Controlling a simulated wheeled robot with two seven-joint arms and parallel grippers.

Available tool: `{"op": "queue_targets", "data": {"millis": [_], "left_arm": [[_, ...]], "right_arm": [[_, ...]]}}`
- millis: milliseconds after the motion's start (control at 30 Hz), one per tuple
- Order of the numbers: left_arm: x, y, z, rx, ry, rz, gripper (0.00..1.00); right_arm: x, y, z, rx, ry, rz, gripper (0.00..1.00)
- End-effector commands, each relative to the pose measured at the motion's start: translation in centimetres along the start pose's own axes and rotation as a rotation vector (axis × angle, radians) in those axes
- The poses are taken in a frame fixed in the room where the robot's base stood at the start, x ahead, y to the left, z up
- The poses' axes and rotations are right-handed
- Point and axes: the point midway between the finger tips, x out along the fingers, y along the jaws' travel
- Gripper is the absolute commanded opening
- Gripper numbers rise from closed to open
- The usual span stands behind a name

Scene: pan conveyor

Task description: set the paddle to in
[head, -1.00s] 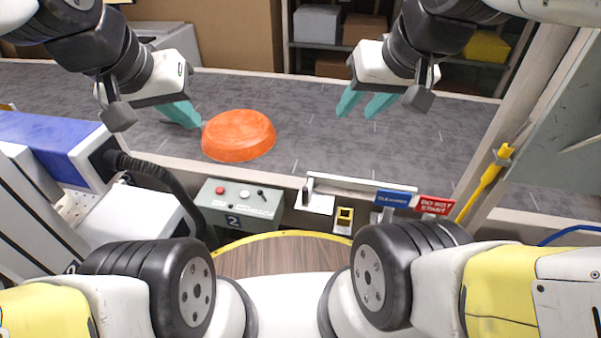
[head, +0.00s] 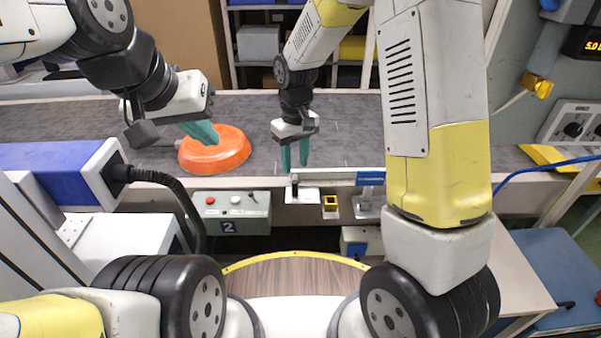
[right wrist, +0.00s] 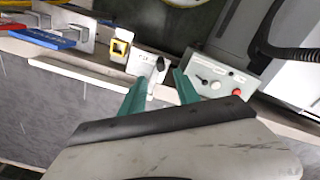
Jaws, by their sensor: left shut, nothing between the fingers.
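The paddle (head: 335,175) is a long pale bar along the near edge of the belt. Its left end sits at a white plate with a dark upright knob (head: 295,187); lettering on the plate is too small to read. The bar also shows in the right wrist view (right wrist: 78,74), with the plate (right wrist: 146,62). My right gripper (head: 294,162) is open and empty, just beyond the knob; in its wrist view the knob shows between its fingers, apparently untouched. My left gripper (head: 208,134) is shut and empty, overlapping the orange pan (head: 222,152) in the picture; contact cannot be told.
A grey control box (head: 232,212) marked 2 stands left of the plate. A yellow block (head: 330,207) and a blue sign (head: 371,177) lie right of it. A black hose (head: 160,178) curves at the left.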

Motion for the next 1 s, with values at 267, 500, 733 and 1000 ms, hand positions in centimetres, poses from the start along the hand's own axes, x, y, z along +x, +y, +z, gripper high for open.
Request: {"op": "queue_targets", "data": {"millis": [267, 500, 733, 1000], "left_arm": [[0.0, 0.0, 0.0, 0.000, 0.000, 0.000, 0.00], [0.0, 0.0, 0.0, 0.000, 0.000, 0.000, 0.00], [0.0, 0.0, 0.0, 0.000, 0.000, 0.000, 0.00], [0.0, 0.0, 0.0, 0.000, 0.000, 0.000, 0.00]], "right_arm": [[3.0, -0.3, -0.3, -0.016, -0.021, 0.003, 0.38], [6.9, -0.3, -0.2, -0.015, -0.021, 0.003, 0.38], [8.7, -0.2, -0.2, -0.015, -0.016, 0.003, 0.38], [8.9, -0.2, -0.2, -0.014, -0.016, 0.003, 0.38]]}}
